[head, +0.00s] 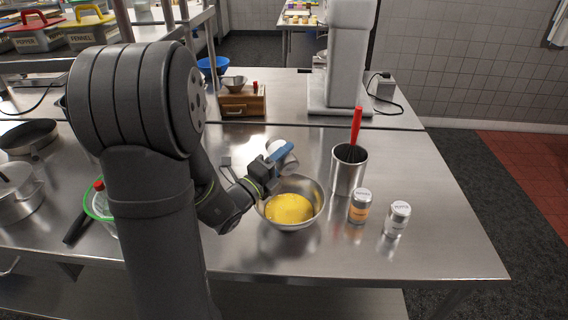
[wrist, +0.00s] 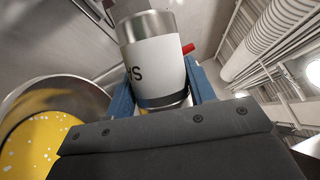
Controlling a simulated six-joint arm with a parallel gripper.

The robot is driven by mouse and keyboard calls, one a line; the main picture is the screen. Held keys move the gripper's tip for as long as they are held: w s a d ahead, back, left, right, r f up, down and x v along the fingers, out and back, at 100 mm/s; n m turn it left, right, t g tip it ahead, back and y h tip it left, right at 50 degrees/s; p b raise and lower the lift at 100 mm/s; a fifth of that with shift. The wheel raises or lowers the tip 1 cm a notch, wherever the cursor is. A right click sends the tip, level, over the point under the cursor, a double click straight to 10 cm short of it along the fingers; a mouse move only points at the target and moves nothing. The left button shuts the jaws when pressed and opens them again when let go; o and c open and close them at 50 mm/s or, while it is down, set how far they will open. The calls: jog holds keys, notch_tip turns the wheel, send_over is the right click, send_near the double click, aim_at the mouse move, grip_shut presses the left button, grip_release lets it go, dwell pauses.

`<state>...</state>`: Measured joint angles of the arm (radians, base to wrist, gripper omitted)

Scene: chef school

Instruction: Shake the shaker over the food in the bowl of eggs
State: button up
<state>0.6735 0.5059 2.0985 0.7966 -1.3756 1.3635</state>
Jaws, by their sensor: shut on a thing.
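My gripper (head: 279,156) is shut on a shaker (wrist: 155,62) with a white label and silver metal ends. In the wrist view the shaker is between the blue fingers, with part of its lettering showing. In the head view the shaker (head: 289,164) is tilted, above the back rim of the metal bowl (head: 318,205), and partly hidden by my gripper. The bowl holds yellow egg food (head: 289,209). In the wrist view the egg food (wrist: 38,145) has white specks on its surface, and the bowl's wall (wrist: 75,93) shows at the left.
Two more shakers, one orange-filled (head: 359,207) and one pale (head: 397,219), stand right of the bowl. A metal cup (head: 348,176) with a red-handled tool is behind them. A wooden box (head: 243,103) sits farther back. The table's front right is clear.

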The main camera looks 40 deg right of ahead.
jog(key=shift+r, duration=0.65)
jog(key=shift+f, duration=1.55)
jog(key=shift+r, duration=1.55)
jog(key=shift+f, duration=0.15)
